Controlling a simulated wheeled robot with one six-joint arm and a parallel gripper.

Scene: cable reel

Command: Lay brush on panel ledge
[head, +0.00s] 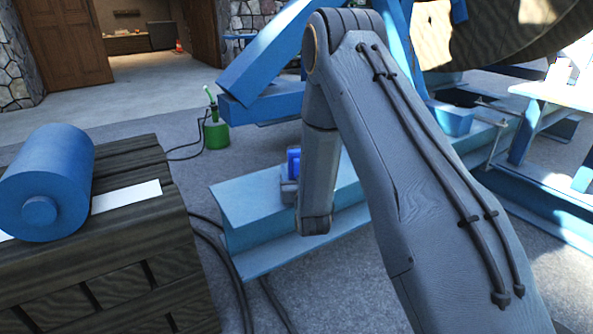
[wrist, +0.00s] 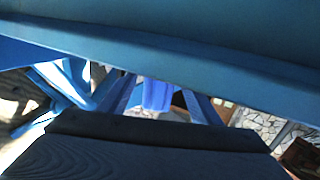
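My gripper (wrist: 160,88) shows in the wrist view as two dark blue fingers standing apart. A bright blue thing (wrist: 157,96) is between or beyond them; narrow gaps show beside it, and I cannot tell whether the fingers touch it. In the head view my wrist hides the fingers, and a bright blue piece (head: 294,163) shows beside it, above a light blue beam (head: 250,215). The beam has a flat lower flange (head: 262,262), possibly the ledge. A large blue surface (wrist: 200,40) fills the top of the wrist view, close to the gripper. I cannot make out a brush clearly.
A blue roller (head: 50,180) lies on a dark wooden block (head: 125,260) at the left, with a white strip (head: 128,197) beside it. A green canister (head: 216,133) stands behind the beam. Blue frame parts (head: 265,70) and a large reel (head: 510,35) crowd the back right. Dark cables run along the floor.

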